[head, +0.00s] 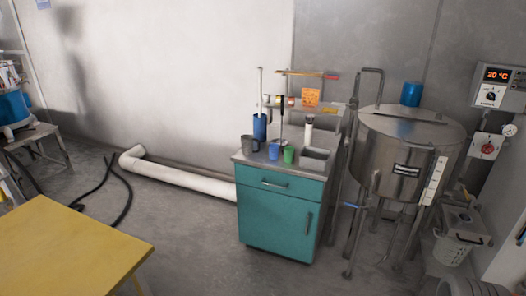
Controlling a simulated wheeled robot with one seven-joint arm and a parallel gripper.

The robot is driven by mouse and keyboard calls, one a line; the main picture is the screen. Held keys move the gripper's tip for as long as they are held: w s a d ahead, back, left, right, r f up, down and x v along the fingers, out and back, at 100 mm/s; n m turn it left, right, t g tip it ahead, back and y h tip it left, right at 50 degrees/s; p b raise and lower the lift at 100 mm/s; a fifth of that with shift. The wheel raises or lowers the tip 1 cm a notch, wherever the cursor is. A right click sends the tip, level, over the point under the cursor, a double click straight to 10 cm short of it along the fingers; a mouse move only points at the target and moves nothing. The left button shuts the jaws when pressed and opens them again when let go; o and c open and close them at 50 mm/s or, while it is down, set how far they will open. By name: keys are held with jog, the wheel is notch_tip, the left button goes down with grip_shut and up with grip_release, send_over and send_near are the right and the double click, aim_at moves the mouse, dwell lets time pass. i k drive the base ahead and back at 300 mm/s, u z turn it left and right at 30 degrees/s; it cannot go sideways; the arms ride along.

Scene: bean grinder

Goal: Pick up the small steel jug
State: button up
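A small grey steel jug (250,144) stands upright at the left edge of the steel top of a teal cabinet (280,212). A blue cup (274,150) and a green cup (289,154) stand to its right, near the front edge. A taller blue container (260,126) stands just behind the jug. My gripper is not in view.
A large steel tank (408,150) on legs stands right of the cabinet. A yellow table (68,248) fills the lower left. A white pipe (180,178) and a black hose (122,190) lie on the floor. Open floor (190,240) lies between table and cabinet.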

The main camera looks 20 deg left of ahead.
aim_at(251, 145)
jog(key=u, duration=0.4)
jog(key=i, duration=0.7)
jog(key=u, duration=1.2)
jog(key=i, duration=1.3)
jog(key=u, duration=0.5)
jog(key=i, duration=0.55)
jog(key=u, duration=0.1)
